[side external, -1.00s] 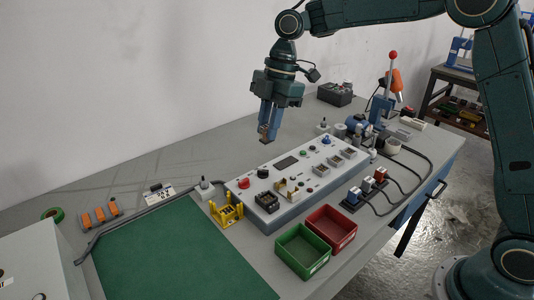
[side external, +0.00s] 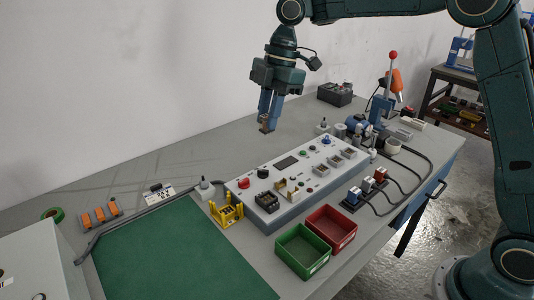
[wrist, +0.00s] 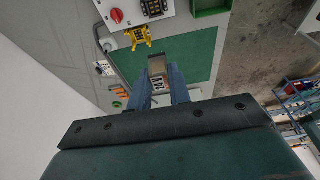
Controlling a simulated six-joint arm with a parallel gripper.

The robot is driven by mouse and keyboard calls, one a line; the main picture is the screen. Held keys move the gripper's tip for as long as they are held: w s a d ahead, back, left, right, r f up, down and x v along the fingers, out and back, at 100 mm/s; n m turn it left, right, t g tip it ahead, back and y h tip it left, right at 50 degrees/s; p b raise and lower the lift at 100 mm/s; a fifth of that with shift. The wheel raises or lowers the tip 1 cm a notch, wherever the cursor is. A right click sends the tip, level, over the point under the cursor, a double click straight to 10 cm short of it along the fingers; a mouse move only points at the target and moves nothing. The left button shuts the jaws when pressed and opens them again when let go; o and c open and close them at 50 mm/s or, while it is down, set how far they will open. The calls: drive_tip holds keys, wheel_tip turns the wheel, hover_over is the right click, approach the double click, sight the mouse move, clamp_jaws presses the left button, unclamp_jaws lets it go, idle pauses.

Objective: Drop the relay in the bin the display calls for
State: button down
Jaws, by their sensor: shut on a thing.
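My gripper (side external: 268,122) is shut on the relay (side external: 265,128), a small brownish block, and holds it in the air above the back of the grey panel. In the wrist view the relay (wrist: 157,66) shows between the two blue fingers. A green bin (side external: 302,251) and a red bin (side external: 331,229) stand side by side in front of the panel, and both look empty. The green bin's edge also shows in the wrist view (wrist: 210,8). The display (side external: 286,162) on the panel is dark, and I cannot read anything on it.
The panel (side external: 262,212) carries a red knob, a black socket block and several modules. A yellow holder (side external: 227,211) stands at its left end, beside a green mat (side external: 175,255). Blue-based switches (side external: 365,193) with cables lie to the right of the bins.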

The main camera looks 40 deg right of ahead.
drive_tip(key=shift+s, duration=0.1)
drive_tip(key=s, duration=0.2)
hover_over(299, 258)
drive_tip(key=w+d, duration=0.1)
wheel_tip(299, 258, down, 5)
drive_tip(key=shift+s+d+f, duration=0.15)
drive_tip(key=shift+s+f, duration=0.15)
drive_tip(key=shift+s, duration=0.25)
wheel_tip(299, 258, down, 16)
drive_tip(key=shift+f, duration=0.15)
idle(0.4)
drive_tip(key=shift+f, duration=1.9)
drive_tip(key=shift+f, duration=0.1)
